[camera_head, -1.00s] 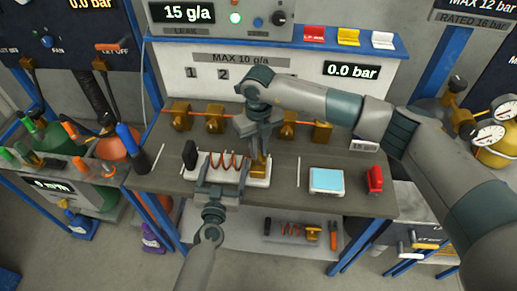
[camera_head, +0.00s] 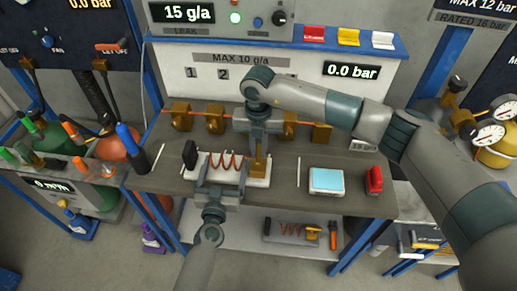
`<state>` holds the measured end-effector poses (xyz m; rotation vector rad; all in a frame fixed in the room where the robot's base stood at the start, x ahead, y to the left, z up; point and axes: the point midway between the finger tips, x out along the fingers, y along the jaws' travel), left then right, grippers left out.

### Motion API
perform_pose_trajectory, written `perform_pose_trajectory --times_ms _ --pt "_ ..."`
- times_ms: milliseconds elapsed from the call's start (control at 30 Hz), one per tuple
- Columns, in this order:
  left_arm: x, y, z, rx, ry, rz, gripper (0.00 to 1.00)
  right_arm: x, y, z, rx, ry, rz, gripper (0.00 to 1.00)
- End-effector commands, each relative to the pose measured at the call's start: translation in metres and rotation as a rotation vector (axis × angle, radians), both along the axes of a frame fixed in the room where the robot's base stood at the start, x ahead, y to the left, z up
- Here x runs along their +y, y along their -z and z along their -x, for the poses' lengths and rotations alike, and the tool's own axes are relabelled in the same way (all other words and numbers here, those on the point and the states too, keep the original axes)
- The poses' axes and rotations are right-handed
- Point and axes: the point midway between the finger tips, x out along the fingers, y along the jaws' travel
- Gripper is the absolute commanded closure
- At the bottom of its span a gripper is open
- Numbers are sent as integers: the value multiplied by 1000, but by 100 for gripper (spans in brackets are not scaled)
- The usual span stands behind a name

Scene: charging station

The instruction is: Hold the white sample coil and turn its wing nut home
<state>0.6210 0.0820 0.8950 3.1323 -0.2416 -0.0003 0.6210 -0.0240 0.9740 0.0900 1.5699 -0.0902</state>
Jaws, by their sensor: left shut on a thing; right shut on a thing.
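The white sample coil (camera_head: 258,182) lies on the bench with a reddish coil on its white base, a black end piece on the left and a brass fitting (camera_head: 258,168) on the right. My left gripper (camera_head: 218,187) reaches in from the front and is shut on the near edge of the white base. My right gripper (camera_head: 258,137) points down from above and is shut at the top of the brass fitting, where the wing nut is. Its fingers hide the nut, so I cannot see how it sits.
Several brass blocks (camera_head: 216,120) stand in a row behind the coil. A scale with a pale blue top (camera_head: 327,180) and a red object (camera_head: 374,178) are on the right of the bench. A lower shelf (camera_head: 225,235) holds another coil.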

Motion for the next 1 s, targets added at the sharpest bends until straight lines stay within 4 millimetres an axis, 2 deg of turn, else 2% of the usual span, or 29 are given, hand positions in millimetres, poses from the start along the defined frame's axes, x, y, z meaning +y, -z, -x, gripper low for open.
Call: perform_pose_trajectory --times_ms 233,267,333,767,1000 --pt "0 1 1 2 1 0 45 -1 -1 -2 -4 2 0 100" --pt "0 1 1 2 1 0 45 -1 -1 -2 -4 2 0 84" --pt "0 1 1 2 1 0 45 -1 -1 -2 -4 1 0 67" --pt "0 1 0 1 0 0 45 0 -4 -1 -2 -1 0 67" --pt "0 1 0 1 0 0 45 0 -28 -1 -4 -3 -1 67"
